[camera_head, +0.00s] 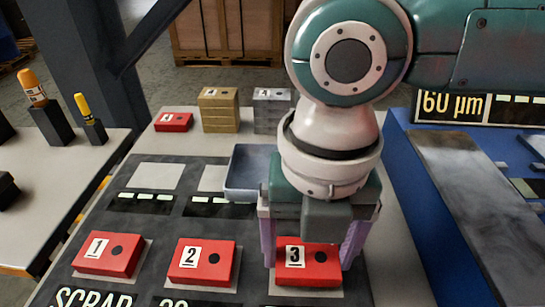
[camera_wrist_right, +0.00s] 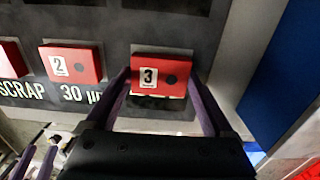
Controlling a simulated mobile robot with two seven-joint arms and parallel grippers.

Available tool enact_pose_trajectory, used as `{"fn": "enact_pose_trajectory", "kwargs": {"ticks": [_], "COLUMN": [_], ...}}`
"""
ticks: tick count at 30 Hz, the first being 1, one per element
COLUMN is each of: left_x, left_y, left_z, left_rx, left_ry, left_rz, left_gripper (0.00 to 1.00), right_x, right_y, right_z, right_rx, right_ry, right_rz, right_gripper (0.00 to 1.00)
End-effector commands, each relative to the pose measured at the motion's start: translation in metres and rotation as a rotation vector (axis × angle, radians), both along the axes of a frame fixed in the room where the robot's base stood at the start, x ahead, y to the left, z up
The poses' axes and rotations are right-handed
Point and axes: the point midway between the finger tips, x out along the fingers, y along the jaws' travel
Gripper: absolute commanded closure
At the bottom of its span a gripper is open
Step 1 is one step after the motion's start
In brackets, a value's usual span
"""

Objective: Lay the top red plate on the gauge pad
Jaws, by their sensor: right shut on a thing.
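My right gripper (camera_head: 313,258) is shut on the red plate marked 3 (camera_head: 322,262), with one purple finger on each side. The plate also shows between the fingers in the right wrist view (camera_wrist_right: 161,75). It lies flat over a pale pad (camera_head: 306,291) at the right end of the front row; I cannot tell whether it touches the pad. Red plates 1 (camera_head: 107,254) and 2 (camera_head: 204,262) lie to its left. Another red plate (camera_head: 174,122) lies at the back. No pad is clearly marked as the gauge pad. My left gripper is not identifiable.
A blue-grey tray (camera_head: 243,179) stands behind the right gripper, partly hidden. Brass (camera_head: 219,110) and grey (camera_head: 272,110) stacks stand at the back. A bare pale pad (camera_head: 155,177) lies at the left. A blue bench (camera_head: 425,215) with a grey slab (camera_head: 470,200) is at the right.

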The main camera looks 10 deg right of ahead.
Motion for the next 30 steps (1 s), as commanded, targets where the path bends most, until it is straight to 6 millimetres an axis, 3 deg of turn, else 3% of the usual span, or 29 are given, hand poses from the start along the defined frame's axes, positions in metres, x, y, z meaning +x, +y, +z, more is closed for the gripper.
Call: {"fn": "enact_pose_trajectory", "kwargs": {"ticks": [26,27,30], "left_x": [0.0,0.0,0.0], "left_y": [-0.001,-0.001,0.0], "left_z": [-0.007,-0.007,-0.007], "left_rx": [-0.004,-0.003,0.0], "left_ry": [0.0,-0.001,0.0], "left_rz": [0.003,0.002,0.001], "left_gripper": [0.5,0.5,0.5], "right_x": [0.0,0.0,0.0], "right_y": [0.0,0.0,0.0], "right_z": [-0.014,-0.015,-0.014], "right_rx": [0.001,0.001,0.001], "right_ry": [-0.001,-0.001,-0.001], "right_rz": [0.001,0.001,0.001], "right_gripper": [1.0,0.12,0.01]}}
